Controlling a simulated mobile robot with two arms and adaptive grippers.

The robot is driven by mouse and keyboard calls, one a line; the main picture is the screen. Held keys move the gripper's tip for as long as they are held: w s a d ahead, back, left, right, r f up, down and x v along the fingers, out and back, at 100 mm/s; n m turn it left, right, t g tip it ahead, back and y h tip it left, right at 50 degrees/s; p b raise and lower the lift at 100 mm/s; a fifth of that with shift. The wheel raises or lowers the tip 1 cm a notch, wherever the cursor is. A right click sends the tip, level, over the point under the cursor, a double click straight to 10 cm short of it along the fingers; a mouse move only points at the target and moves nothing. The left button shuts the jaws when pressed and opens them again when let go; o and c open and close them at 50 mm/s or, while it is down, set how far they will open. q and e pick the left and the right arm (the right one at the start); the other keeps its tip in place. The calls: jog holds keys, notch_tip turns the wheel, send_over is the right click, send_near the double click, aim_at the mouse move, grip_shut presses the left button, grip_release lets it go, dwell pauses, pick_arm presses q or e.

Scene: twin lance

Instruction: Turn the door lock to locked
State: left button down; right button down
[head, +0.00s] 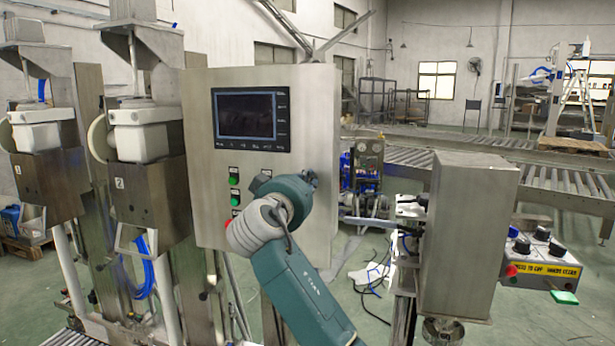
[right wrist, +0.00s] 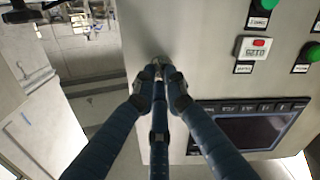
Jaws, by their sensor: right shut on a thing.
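The door lock (right wrist: 157,62) is a small metal piece on the flat steel face of the control cabinet, near the door's edge. My right gripper (right wrist: 158,88) has its dark blue fingers drawn together on the lock in the right wrist view. In the head view my right gripper (head: 311,179) is at the cabinet's right side, below the screen, and my teal arm hides the lock. The lock's turned position cannot be read. My left gripper is in neither view.
The steel control cabinet (head: 310,110) carries a dark screen (head: 246,114), green buttons (head: 234,180) and a red button (head: 228,223) left of my arm. A steel box (head: 465,230) stands to the right. Weighing units (head: 145,140) stand close on the left.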

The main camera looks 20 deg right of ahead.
jog(key=shift+w+a+r+n+p, duration=0.1)
jog(key=shift+n+p, duration=2.3)
jog(key=shift+n, duration=0.7)
jog(key=shift+w+a+r+n+p, duration=0.1)
jog(key=shift+n+p, duration=2.25)
jog(key=shift+n, duration=0.75)
jog(key=c, duration=2)
grip_release()
jog(key=shift+f, duration=0.1)
jog(key=shift+o, duration=1)
jog(key=shift+f, duration=0.15)
